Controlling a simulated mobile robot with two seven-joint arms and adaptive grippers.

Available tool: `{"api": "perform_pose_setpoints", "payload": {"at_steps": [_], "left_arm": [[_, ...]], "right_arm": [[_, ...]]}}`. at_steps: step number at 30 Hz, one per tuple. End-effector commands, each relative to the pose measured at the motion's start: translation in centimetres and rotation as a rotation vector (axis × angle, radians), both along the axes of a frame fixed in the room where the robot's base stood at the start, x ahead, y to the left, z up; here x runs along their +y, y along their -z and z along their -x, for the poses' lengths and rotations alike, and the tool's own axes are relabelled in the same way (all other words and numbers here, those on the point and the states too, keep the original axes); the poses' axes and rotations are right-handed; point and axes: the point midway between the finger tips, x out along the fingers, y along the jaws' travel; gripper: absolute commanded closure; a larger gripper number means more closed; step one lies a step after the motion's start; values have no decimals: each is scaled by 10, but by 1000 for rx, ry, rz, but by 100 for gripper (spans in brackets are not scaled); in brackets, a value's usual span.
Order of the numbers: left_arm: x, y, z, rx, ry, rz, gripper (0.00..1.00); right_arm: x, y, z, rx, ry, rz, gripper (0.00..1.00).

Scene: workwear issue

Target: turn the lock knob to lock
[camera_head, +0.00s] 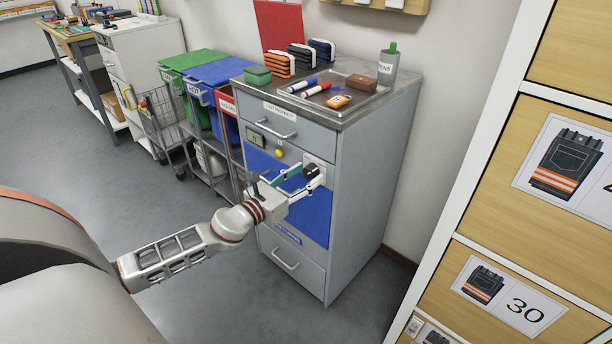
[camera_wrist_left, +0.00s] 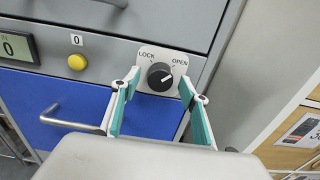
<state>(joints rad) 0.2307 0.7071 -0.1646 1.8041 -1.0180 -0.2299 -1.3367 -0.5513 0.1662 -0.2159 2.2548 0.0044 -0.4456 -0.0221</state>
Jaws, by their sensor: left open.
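The black lock knob (camera_wrist_left: 160,77) sits on a white plate (camera_wrist_left: 146,56) marked LOCK at left and OPEN at right. Its pale pointer line tilts up and right, toward OPEN. In the head view the knob (camera_head: 310,171) shows on the front of the grey cabinet (camera_head: 358,190). My left gripper (camera_head: 298,178) is open in front of the knob. In the left wrist view its teal-padded fingers (camera_wrist_left: 157,98) stand on either side of and below the knob, apart from it. My right gripper is not in view.
A yellow button (camera_wrist_left: 76,62) and a counter display reading 0 (camera_wrist_left: 17,46) are left of the knob. A blue drawer front with a bar handle (camera_wrist_left: 66,119) lies below. A tray (camera_head: 345,104) with markers is on the cabinet top. Wooden drawers (camera_head: 560,95) stand close at right.

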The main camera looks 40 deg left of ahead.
Motion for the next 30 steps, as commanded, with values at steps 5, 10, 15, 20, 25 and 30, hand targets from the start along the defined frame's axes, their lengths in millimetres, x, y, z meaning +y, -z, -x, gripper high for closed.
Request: {"api": "perform_pose_setpoints", "payload": {"at_steps": [5, 10, 15, 20, 25, 30], "left_arm": [[-1, 0, -7, 0, 0, 0, 56], [-1, 0, -7, 1, 0, 0, 56], [-1, 0, -7, 1, 0, 0, 82], [-1, 0, -7, 1, 0, 0, 94], [-1, 0, -7, 2, 0, 12, 94], [-1, 0, -7, 5, -1, 64, 94]], "right_arm": [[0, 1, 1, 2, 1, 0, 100], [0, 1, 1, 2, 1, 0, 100], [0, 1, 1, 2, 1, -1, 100], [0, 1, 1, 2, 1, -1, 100], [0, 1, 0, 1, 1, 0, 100], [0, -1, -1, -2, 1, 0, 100]]}}
